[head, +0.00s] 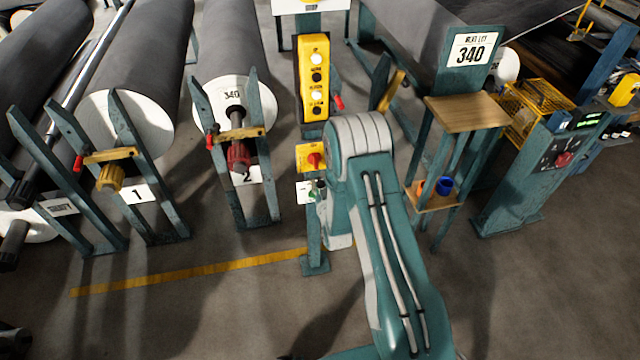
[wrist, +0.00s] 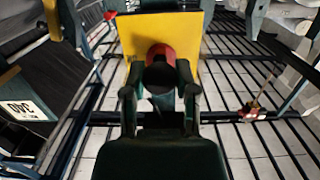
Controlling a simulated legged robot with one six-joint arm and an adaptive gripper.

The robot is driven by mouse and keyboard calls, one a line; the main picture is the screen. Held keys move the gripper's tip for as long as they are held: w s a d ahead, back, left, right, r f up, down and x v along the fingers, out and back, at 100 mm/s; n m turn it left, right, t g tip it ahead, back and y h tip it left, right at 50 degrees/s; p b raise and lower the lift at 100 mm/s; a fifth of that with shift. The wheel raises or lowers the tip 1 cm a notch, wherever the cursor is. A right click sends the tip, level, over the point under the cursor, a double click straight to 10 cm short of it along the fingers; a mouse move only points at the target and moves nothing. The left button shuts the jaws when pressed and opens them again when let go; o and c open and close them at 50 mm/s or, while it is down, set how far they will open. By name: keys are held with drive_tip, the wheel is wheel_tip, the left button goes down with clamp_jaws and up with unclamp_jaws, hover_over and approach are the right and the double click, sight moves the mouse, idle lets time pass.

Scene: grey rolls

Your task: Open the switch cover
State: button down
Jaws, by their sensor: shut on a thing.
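A yellow switch box (head: 308,151) stands on a teal post in the middle of the head view, with a red part (head: 315,160), seemingly its cover, on its front. In the wrist view the yellow box (wrist: 205,35) fills the upper middle, and the red part (wrist: 161,51) sticks out toward me with a dark underside. My gripper (wrist: 160,80) has its two fingers on either side of this red part and is shut on it. The exact contact is dark. In the head view my arm hides most of the gripper.
A taller yellow button panel (head: 314,78) rises just above the switch box. Grey rolls (head: 226,45) in teal stands are at the left. A wooden-topped stand (head: 467,113) with a blue cup (head: 445,186) is close on the right. The floor in front is clear.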

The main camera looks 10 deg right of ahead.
drive_tip(key=s+r+g, duration=0.1)
drive_tip(key=r+g, duration=0.2)
drive_tip(key=shift+s+r, duration=0.1)
drive_tip(key=shift+s, duration=0.3)
wheel_tip(320, 180, up, 14)
drive_tip(key=g, duration=1.1)
hover_over(318, 174)
drive_tip(key=s, duration=0.2)
drive_tip(key=shift+s, duration=0.1)
drive_tip(key=shift+c, duration=1.9)
unclamp_jaws()
drive_tip(key=shift+f, duration=0.2)
drive_tip(key=shift+s, duration=0.1)
